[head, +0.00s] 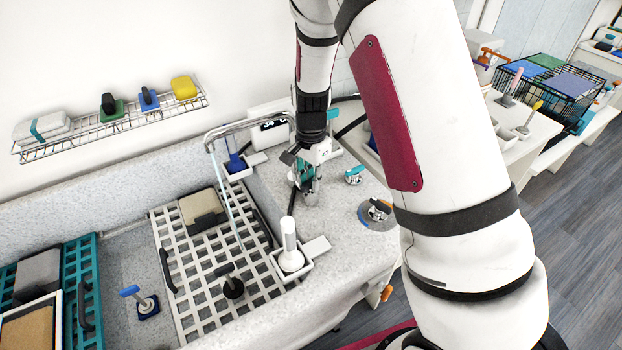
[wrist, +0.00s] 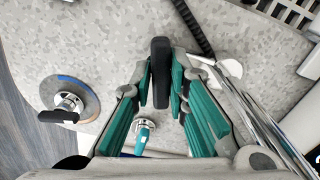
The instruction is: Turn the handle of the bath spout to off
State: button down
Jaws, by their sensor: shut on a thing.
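The chrome bath spout (head: 246,124) arches over the white slatted grate, and a thin pale stream seems to fall from its end. My gripper (head: 306,184) is low over the grey speckled counter at the spout's base. In the wrist view my gripper (wrist: 160,80) has its teal fingers on both sides of a black handle (wrist: 160,58), shut on it. The spout's chrome pipe (wrist: 250,100) runs along the right of the wrist view. The handle's mount is hidden beneath the fingers, and the head view barely shows the handle.
A dial with a blue and orange rim (head: 378,213) and a smaller teal-handled fitting (head: 353,175) stand on the counter to the right. A white holder with an upright white handle (head: 290,245) stands nearer. The slatted grate (head: 185,285) lies left. A wire shelf (head: 115,125) hangs behind.

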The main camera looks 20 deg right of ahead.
aim_at(310, 181)
jog(key=shift+a+m, duration=0.15)
jog(key=shift+m, duration=1.25)
jog(key=c, duration=1.5)
grip_release()
jog(key=shift+r+p, duration=0.1)
jog(key=shift+p, duration=0.2)
jog(key=shift+r+p, duration=0.95)
jog(key=shift+r, duration=2.95)
jog(key=shift+o, duration=0.5)
jog(key=o, duration=0.5)
jog(key=shift+c, duration=0.2)
